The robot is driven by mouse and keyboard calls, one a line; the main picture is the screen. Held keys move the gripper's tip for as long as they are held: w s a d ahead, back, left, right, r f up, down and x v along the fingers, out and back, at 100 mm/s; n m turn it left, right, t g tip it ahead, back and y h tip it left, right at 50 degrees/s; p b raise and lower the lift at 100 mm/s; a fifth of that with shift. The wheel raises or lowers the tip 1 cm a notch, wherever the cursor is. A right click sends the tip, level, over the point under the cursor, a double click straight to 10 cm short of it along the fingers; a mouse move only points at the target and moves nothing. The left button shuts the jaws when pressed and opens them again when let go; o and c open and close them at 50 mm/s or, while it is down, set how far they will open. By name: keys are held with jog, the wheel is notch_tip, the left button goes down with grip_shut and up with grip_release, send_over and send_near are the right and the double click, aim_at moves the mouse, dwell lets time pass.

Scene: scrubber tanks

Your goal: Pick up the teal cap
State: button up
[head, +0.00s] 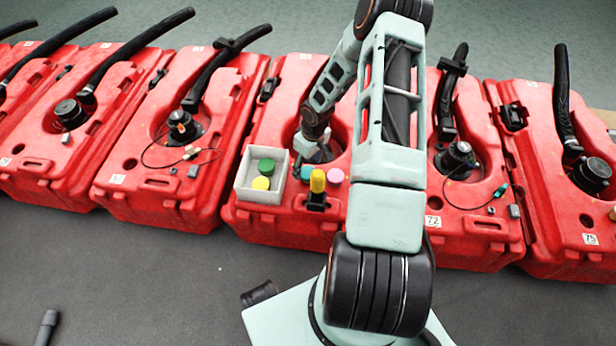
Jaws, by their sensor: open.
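The teal cap (308,173) lies on the red tank in the middle, between the white box and a pink cap (334,175). It is small in view and partly hidden behind a yellow-topped black piece. My gripper (318,154) is over the same tank, just behind the teal cap in the picture. It is open and I see nothing held in it. How high the fingertips are above the cap, I cannot tell.
A white box (241,182) left of the teal cap holds a green cap (266,165) and a yellow cap (261,183). A yellow-topped black piece (317,182) stands upright in front. Red tanks (172,195) with black hoses stand on both sides. The floor in front is mostly clear.

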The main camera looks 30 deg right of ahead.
aim_at(308, 172)
jog(key=f, duration=0.2)
jog(key=f+b, duration=0.2)
jog(key=f, duration=0.1)
jog(key=shift+w+d+f, duration=0.15)
jog(key=shift+w+f, duration=0.15)
jog(key=shift+w, duration=0.05)
jog(key=shift+r, duration=0.1)
jog(key=c, duration=1.1)
jog(key=shift+o, duration=0.2)
